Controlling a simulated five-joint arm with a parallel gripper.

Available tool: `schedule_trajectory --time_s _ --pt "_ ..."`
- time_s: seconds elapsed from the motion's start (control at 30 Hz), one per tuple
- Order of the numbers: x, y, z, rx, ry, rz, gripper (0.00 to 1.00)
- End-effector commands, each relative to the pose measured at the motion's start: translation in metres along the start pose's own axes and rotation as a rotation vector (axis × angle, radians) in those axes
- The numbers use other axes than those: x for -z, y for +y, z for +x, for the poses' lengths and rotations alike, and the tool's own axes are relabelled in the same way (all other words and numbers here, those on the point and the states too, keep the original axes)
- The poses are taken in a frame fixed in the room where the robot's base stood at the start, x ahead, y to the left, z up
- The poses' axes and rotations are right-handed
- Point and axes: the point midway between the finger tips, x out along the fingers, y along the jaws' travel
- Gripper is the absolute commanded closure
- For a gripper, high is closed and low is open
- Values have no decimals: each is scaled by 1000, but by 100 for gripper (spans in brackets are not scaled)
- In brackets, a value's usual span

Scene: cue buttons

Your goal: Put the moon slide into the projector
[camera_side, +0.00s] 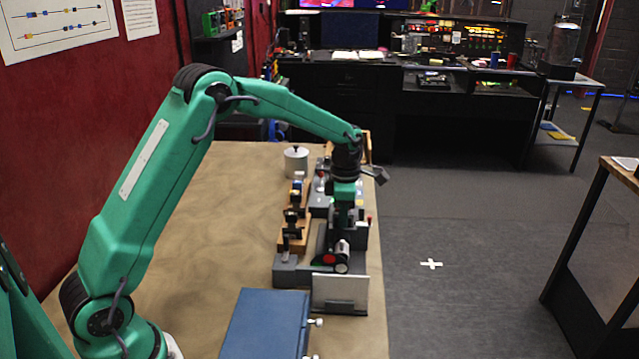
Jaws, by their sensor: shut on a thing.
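My gripper (344,222) points down over the right side of the table, low over a dark grey device with a red part and a round lens, which looks like the projector (341,256). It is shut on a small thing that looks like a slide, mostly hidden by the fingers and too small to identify. I cannot tell whether the held thing touches the projector. A wooden rack (283,243) with several small dark pieces stands just left of the gripper. No moon picture can be made out on any piece.
A pale upright plate (340,289) stands in front of the projector. A blue box (262,325) with knobs on its right side lies at the near edge. A white lidded pot (296,160) stands behind the rack. The left part of the table (220,225) is clear.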

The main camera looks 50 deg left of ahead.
Motion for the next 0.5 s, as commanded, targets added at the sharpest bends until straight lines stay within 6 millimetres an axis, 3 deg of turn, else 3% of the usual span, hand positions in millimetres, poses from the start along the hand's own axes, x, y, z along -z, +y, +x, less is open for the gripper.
schedule_trajectory --time_s 0.4,0.43,0.5 --pt "0 0 5 0 0 0 100" --pt "0 0 5 0 0 0 80" --pt "0 0 5 0 0 0 67"
